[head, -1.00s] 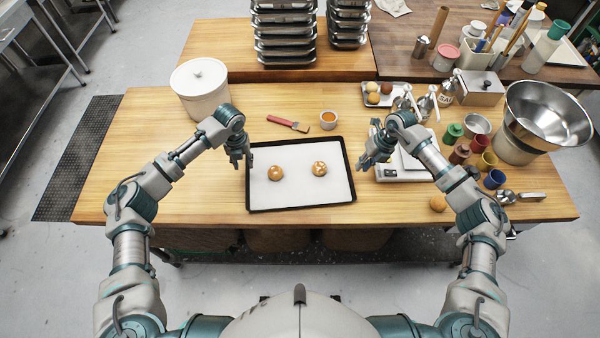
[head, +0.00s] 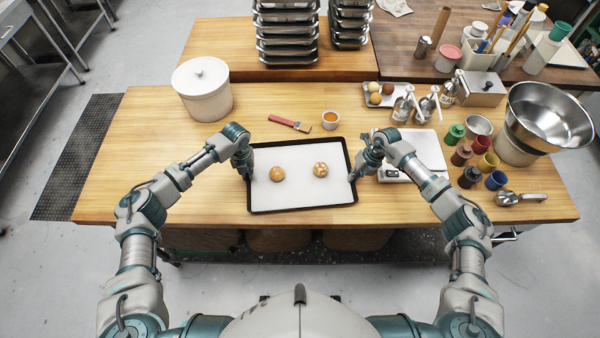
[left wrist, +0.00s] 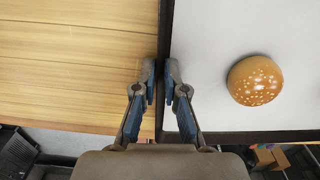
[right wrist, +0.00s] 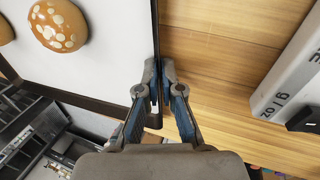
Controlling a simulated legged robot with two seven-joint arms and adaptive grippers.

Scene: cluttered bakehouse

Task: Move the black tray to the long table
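The black tray (head: 302,209), lined with white paper and holding two buns, lies on the light wooden table (head: 120,190) in the head view. My left gripper (head: 248,176) is at its left edge. In the left wrist view its fingers (left wrist: 161,72) are closed together on the tray's dark rim (left wrist: 164,35). My right gripper (head: 353,178) is at the right edge. In the right wrist view its fingers (right wrist: 158,72) are closed together on that rim (right wrist: 155,20). The tray appears flat on the tabletop. A dark brown table (head: 480,62) stands behind at the right.
A scale (head: 425,155), coloured pots and a steel bowl (head: 548,120) crowd the right. The table's left part is clear. Tray stacks (head: 285,35) stand behind.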

